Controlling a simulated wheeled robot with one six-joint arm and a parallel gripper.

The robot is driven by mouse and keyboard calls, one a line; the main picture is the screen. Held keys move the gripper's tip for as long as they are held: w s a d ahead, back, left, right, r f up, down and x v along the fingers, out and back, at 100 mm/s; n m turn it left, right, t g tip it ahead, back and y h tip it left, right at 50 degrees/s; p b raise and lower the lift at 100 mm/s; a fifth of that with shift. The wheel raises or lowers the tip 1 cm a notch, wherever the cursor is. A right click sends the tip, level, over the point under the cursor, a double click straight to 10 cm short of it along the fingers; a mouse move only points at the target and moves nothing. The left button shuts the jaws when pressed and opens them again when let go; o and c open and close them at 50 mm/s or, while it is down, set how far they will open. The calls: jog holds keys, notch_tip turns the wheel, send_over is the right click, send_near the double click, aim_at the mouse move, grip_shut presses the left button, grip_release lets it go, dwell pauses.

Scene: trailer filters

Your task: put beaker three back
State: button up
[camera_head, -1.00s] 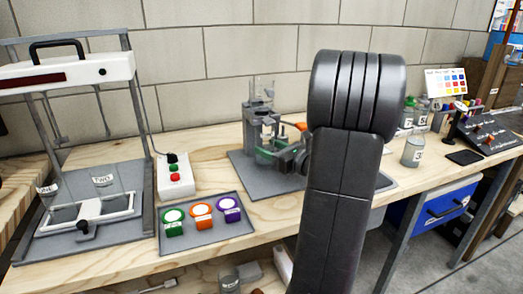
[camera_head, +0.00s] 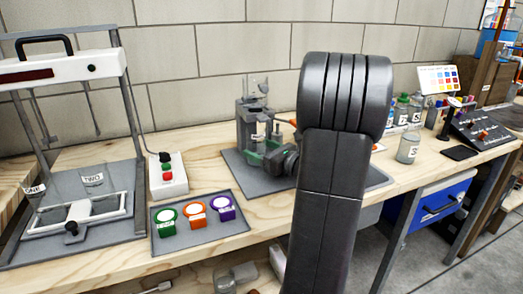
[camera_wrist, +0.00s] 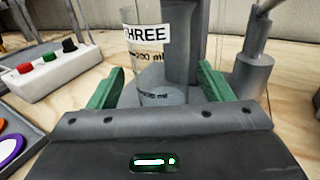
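In the wrist view a clear beaker labelled THREE (camera_wrist: 148,55) stands upright, with clear liquid low in it and volume marks on its side. My gripper (camera_wrist: 163,80) has its green fingers spread on either side of the beaker, with a visible gap on each side, so it looks open. In the head view my gripper (camera_head: 264,160) is low over a grey base plate (camera_head: 238,165), by a grey stand (camera_head: 246,120). My dark arm hides part of the plate.
Beakers TWO (camera_head: 92,178) and ONE (camera_head: 33,192) stand in a white-topped frame at left. A button box (camera_head: 167,176) and a tray (camera_head: 220,228) with coloured labelled pieces lie between. Another beaker (camera_head: 408,148) stands at right, near bottles and a control panel (camera_head: 487,130).

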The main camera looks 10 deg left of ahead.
jog(key=shift+r, duration=0.2)
jog(key=p+v, duration=0.2)
jog(key=v, duration=1)
